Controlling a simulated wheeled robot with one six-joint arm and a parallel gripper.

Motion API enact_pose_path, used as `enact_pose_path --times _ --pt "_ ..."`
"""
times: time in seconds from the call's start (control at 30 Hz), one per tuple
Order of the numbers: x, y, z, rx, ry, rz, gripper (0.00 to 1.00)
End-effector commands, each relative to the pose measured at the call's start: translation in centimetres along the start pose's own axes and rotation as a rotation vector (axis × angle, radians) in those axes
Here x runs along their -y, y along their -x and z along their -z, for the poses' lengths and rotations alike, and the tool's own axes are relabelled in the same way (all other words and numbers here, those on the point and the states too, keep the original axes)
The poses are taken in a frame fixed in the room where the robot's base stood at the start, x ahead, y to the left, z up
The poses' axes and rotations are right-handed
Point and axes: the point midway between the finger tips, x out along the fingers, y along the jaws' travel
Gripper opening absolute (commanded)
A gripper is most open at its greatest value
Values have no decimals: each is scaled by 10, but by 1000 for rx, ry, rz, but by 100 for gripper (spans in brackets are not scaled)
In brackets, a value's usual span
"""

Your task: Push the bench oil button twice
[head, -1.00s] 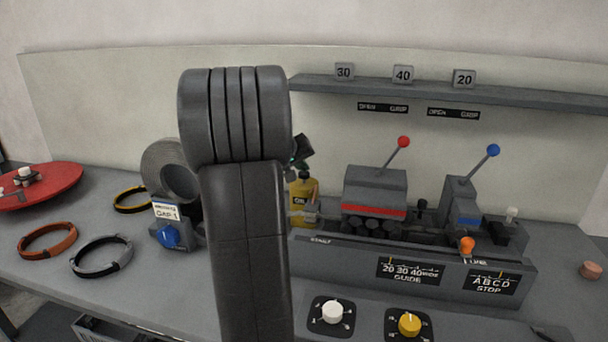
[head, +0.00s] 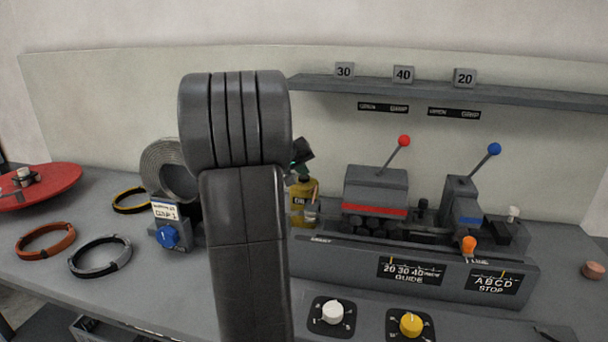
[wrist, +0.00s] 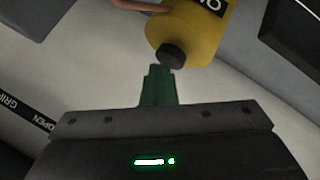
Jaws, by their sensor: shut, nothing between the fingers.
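The yellow oil bottle (head: 297,208) stands on the bench behind my arm, left of the grey machine, and my arm hides part of it. In the wrist view the bottle (wrist: 205,30) is at the top, with a round black cap (wrist: 172,56) that looks like its push button. My gripper (head: 303,172) is right over the bottle top. Its green fingers (wrist: 158,75) are together and empty, with their tips at the cap's edge in the wrist view. I cannot tell whether they touch it.
The machine (head: 375,190) with red-knobbed and blue-knobbed levers stands just right of the bottle. A grey shelf (head: 540,94) runs above it. A grey coil (head: 168,165) and the blue-knobbed gauge (head: 168,236) stand left of my arm. Rings (head: 46,241) lie further left.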

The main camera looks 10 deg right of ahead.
Motion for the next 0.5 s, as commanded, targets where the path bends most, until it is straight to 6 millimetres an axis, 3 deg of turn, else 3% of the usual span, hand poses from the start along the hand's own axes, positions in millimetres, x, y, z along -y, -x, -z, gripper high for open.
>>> enact_pose_path --times 0.5 --pt "-3 4 2 3 0 1 0"
